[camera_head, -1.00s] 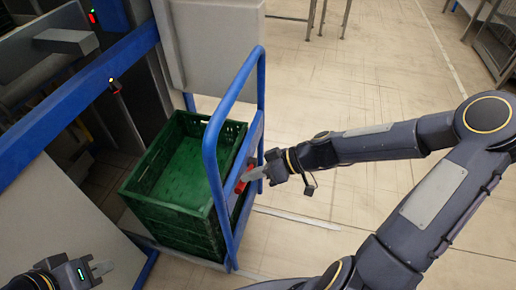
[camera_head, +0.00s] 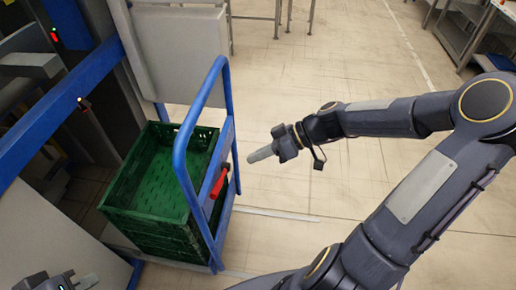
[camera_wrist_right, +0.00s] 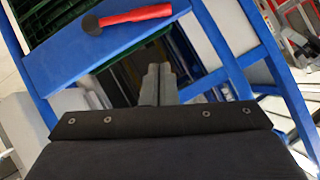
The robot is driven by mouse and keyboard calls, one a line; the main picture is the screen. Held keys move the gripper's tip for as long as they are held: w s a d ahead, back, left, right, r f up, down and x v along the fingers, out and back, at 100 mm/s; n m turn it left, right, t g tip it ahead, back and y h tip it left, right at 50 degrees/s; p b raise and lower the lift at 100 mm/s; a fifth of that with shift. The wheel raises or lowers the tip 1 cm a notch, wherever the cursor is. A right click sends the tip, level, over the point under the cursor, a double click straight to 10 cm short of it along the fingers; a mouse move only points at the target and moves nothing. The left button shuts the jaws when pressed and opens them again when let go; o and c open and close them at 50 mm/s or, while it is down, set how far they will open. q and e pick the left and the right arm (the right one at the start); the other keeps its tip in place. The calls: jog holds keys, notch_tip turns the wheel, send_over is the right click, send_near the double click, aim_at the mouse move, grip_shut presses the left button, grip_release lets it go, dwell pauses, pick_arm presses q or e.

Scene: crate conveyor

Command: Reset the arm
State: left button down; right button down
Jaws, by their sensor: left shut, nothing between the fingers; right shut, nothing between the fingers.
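My right gripper (camera_head: 262,154) is shut and empty. In the head view it hangs to the right of the blue cart frame (camera_head: 181,160), apart from it. It also shows in the right wrist view (camera_wrist_right: 158,80), its fingers together below a red handle (camera_wrist_right: 136,15) on a blue panel. In the head view that red handle (camera_head: 219,184) is fixed on the side of the cart frame. My left gripper (camera_head: 86,282) is at the bottom left edge, partly cut off, shut and empty.
A green crate (camera_head: 146,216) stands on the cart, inside the blue frame; its visible floor is empty. Blue conveyor framing (camera_head: 38,130) and a grey panel stand at the left. The floor (camera_head: 290,215) right of the cart is clear. Metal tables stand at the back.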

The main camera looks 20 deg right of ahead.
jog(key=s+r+m+t+h, duration=0.1)
jog(key=s+r+m+h, duration=0.3)
jog(key=s, duration=0.4)
jog(key=s+r+m+t+h, duration=0.1)
jog(key=s+m+h, duration=0.35)
jog(key=s, duration=0.45)
notch_tip(320, 180, up, 14)
jog(key=m+p, duration=0.1)
jog(key=p, duration=1.3)
jog(key=shift+d+r+y, duration=0.2)
jog(key=shift+d+y, duration=0.1)
jog(key=shift+y, duration=0.15)
jog(key=shift+m, duration=0.25)
jog(key=c, duration=2.1)
grip_release()
